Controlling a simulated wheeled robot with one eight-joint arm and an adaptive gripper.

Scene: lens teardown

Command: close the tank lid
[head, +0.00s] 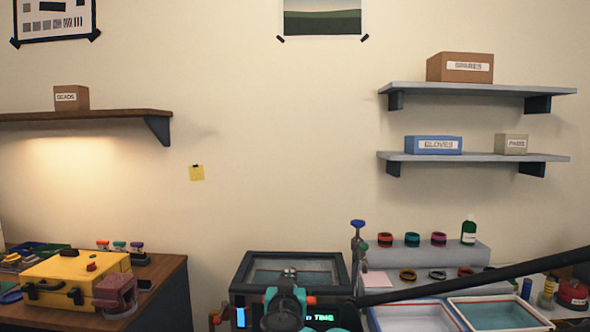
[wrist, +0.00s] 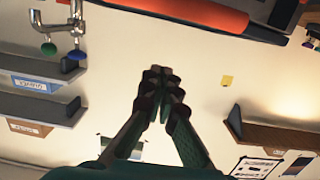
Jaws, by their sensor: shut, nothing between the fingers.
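The tank (head: 240,292) is a dark box with a lit "TIME" display at the bottom middle of the head view. Its top (head: 325,270) has a dark frame around a grey, glassy area. I cannot tell whether that area is the lid or the open inside. My gripper (head: 289,272) is in front of the tank's top and partly hides it and the display. In the wrist view my gripper (wrist: 160,72) is shut and empty, pointing toward the wall. An orange bar (wrist: 180,14) with a dark end crosses the top of that view, apart from the fingertips; its role is unclear.
A tap with blue and green knobs (head: 357,232) stands right of the tank. White-rimmed trays (head: 505,300) and a stepped stand (head: 455,252) with coloured rings are farther right. A black bar (head: 470,278) slants across them. A yellow case (head: 75,280) sits on the left bench.

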